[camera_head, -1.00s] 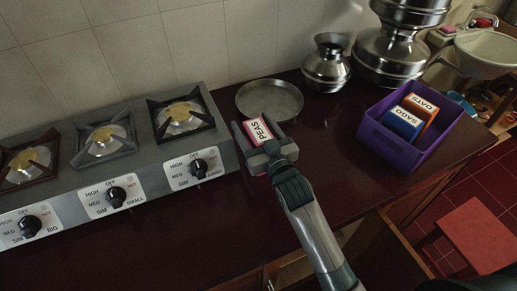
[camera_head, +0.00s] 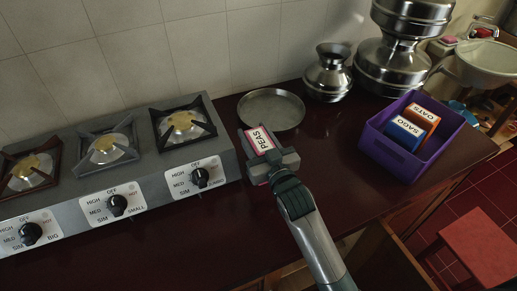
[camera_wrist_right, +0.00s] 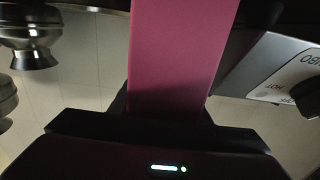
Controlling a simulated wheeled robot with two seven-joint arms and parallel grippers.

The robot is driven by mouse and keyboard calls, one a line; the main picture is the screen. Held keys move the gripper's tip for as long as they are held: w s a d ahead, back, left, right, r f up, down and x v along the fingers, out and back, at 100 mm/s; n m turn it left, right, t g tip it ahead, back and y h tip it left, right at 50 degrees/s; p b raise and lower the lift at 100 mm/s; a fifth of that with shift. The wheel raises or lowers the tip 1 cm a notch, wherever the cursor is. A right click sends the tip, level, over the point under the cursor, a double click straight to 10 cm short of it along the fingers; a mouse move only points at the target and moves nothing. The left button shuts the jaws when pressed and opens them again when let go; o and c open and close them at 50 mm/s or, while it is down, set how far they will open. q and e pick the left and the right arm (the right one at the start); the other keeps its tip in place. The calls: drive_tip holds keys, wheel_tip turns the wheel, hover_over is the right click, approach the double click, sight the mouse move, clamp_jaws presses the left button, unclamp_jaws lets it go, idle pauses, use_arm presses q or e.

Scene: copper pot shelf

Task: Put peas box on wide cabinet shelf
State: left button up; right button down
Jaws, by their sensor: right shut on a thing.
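The peas box (camera_head: 261,138) is pink with a white label reading PEAS. My right gripper (camera_head: 266,155) is shut on it, between the stove and the purple bin, near the round metal plate. In the right wrist view the box's plain pink side (camera_wrist_right: 178,55) fills the middle, between the fingers. I cannot tell how far the box is above the counter. My left gripper is not in view. No wide cabinet shelf can be made out for certain; an open wooden cabinet part (camera_head: 378,262) shows below the counter's front edge.
A stove (camera_head: 150,165) with several burners stands on the left. A metal plate (camera_head: 271,110) lies behind the box. Metal pots (camera_head: 328,75) stand at the back. A purple bin (camera_head: 428,150) holds the sago box (camera_head: 404,133) and oats box (camera_head: 423,118). A red stool (camera_head: 480,250) stands at right.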

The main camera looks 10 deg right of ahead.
drive_tip(key=shift+r, duration=0.2)
drive_tip(key=shift+r, duration=0.6)
wheel_tip(320, 180, up, 3)
drive_tip(key=shift+f+b, duration=0.2)
drive_tip(key=shift+b, duration=0.2)
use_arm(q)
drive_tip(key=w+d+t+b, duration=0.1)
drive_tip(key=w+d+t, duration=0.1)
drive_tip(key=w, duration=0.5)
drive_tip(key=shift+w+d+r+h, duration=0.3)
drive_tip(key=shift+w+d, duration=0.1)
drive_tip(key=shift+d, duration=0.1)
use_arm(e)
drive_tip(key=s+d+r, duration=0.7)
drive_tip(key=d, duration=0.2)
drive_tip(key=shift+s, duration=0.25)
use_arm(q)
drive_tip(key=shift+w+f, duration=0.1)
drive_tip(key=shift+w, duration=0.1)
